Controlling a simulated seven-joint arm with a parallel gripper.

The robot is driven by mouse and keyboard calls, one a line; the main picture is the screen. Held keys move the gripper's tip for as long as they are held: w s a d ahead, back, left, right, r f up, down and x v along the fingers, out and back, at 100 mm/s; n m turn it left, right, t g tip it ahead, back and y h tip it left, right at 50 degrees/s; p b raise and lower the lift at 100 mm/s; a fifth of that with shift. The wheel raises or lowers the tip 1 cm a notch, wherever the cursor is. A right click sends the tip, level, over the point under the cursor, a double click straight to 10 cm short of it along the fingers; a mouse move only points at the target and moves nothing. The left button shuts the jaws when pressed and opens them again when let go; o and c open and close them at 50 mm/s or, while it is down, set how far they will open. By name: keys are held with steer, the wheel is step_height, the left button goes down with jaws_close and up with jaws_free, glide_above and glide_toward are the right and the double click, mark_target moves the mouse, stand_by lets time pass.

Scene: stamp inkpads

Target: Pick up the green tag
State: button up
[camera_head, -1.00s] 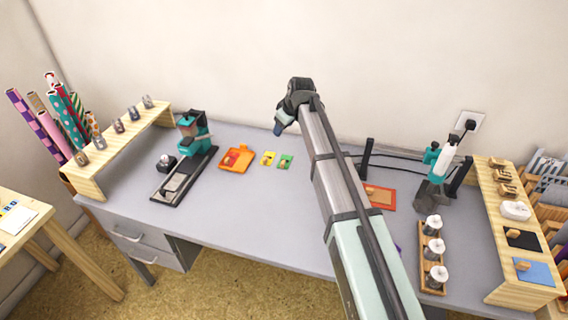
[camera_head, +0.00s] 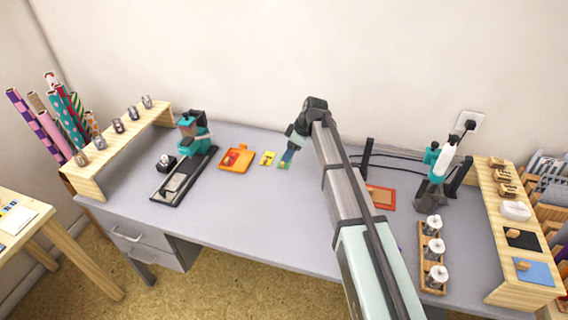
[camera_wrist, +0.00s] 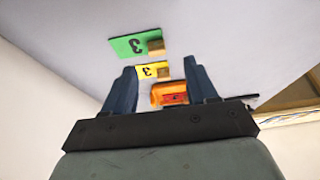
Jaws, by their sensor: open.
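The green tag (camera_wrist: 130,44) lies flat on the grey desk.
A yellow tag (camera_head: 267,158) lies just left of the green one. An orange tray (camera_head: 235,168) with a red piece is farther left. A teal stamp press (camera_head: 193,140) stands beyond it. The desk in front of the tags is clear.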

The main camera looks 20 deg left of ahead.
steer(key=shift+x, duration=3.05)
steer(key=shift+w, duration=0.2)
steer(key=shift+c, duration=0.4)
steer(key=c, duration=0.8)
steer(key=shift+c, duration=0.2)
